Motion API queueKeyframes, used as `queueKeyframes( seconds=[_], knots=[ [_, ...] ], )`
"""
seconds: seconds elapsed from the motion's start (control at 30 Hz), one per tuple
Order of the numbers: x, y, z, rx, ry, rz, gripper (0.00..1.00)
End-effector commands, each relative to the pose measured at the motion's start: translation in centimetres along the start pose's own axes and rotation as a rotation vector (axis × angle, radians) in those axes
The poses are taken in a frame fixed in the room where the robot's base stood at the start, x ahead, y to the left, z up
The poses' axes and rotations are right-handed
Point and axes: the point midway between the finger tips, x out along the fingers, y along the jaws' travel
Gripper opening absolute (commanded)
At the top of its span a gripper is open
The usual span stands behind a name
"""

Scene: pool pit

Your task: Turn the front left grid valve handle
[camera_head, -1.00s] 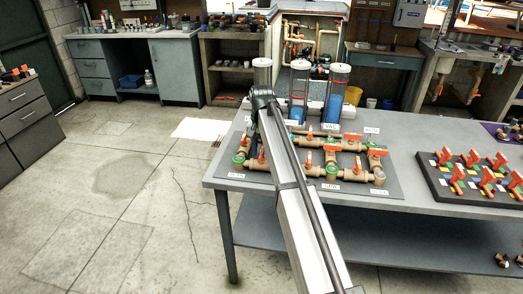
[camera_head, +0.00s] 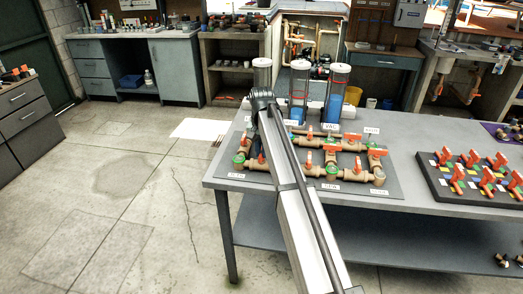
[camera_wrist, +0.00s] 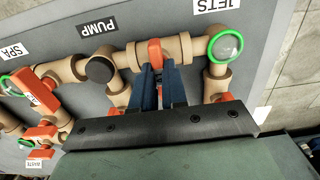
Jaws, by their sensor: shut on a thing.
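The grid of tan pipes (camera_head: 345,174) lies on a grey board on the table and carries several orange valve handles. The front left valve handle (camera_wrist: 155,52) is orange and sits on the pipe between the PUMP and JETS labels, running roughly up and down in the wrist view. My gripper (camera_wrist: 161,76) is shut on it, with its blue fingers one on each side of the handle's lower part. In the head view my arm hides the fingertips and most of this valve.
A green-rimmed clear cap (camera_wrist: 225,46) is just right of the held handle. Another orange handle (camera_wrist: 40,92) is at left. In the head view, clear columns (camera_head: 336,92) stand behind the pipes, and a dark board of orange-handled valves (camera_head: 478,190) lies at right.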

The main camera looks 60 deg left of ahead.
Motion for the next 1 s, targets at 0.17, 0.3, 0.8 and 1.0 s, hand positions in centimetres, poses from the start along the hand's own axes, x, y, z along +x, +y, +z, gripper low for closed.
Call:
queueKeyframes(
  seconds=[0.17,0.3,0.8,1.0],
  knots=[
    [-0.01,0.0,0.0,-0.008,0.0,0.0,0.0],
    [-0.01,0.0,0.0,-0.044,0.0,0.0,0.0],
    [-0.01,0.0,0.0,-0.432,0.0,0.0,0.0],
    [-0.02,0.0,0.0,-0.622,0.0,0.0,0.0]
  ],
)
